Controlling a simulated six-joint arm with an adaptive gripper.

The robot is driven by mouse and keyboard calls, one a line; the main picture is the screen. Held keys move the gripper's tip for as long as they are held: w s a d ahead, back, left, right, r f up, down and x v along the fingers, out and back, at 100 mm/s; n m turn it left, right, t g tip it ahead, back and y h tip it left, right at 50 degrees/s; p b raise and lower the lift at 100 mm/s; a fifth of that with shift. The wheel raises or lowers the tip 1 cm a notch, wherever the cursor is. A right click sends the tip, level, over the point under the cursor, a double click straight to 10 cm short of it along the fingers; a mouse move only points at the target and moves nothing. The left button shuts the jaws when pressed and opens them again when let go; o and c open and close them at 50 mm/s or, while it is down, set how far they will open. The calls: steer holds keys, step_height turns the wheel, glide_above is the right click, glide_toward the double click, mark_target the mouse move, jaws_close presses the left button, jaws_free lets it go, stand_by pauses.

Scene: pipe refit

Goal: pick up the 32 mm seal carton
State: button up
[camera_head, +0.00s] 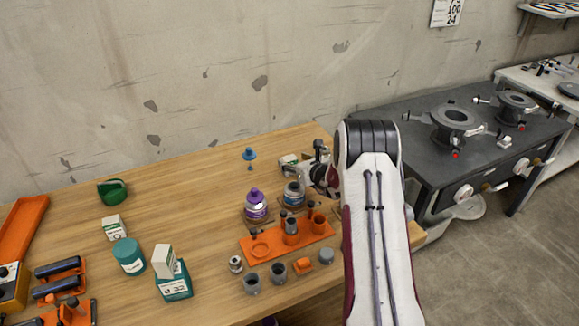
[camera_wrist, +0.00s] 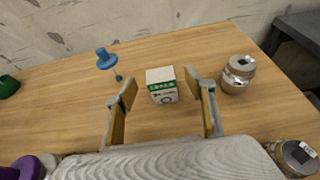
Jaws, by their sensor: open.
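A small white carton with a green printed band (camera_wrist: 161,86) stands on the wooden table in the wrist view. Its size marking is too small to read. In the head view, a white and green carton (camera_head: 288,161) shows just left of my gripper (camera_head: 318,172), partly hidden by it. My gripper (camera_wrist: 161,84) is open, with one finger on each side of the carton in the wrist view. Gaps show between the carton and both fingers. Other white and green cartons stand at the left of the table: one alone (camera_head: 114,228) and one by a teal box (camera_head: 164,261).
A metal-lidded jar (camera_wrist: 239,74) stands right of the carton, and a blue knobbed piece (camera_wrist: 106,60) lies to its left. A purple-capped bottle (camera_head: 256,204) and an orange holder (camera_head: 286,241) are nearer. The wall rises behind the table. Bare wood surrounds the carton.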

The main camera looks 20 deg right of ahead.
mark_target(290, 159)
steer(key=shift+x, duration=2.4)
steer(key=c, duration=1.2)
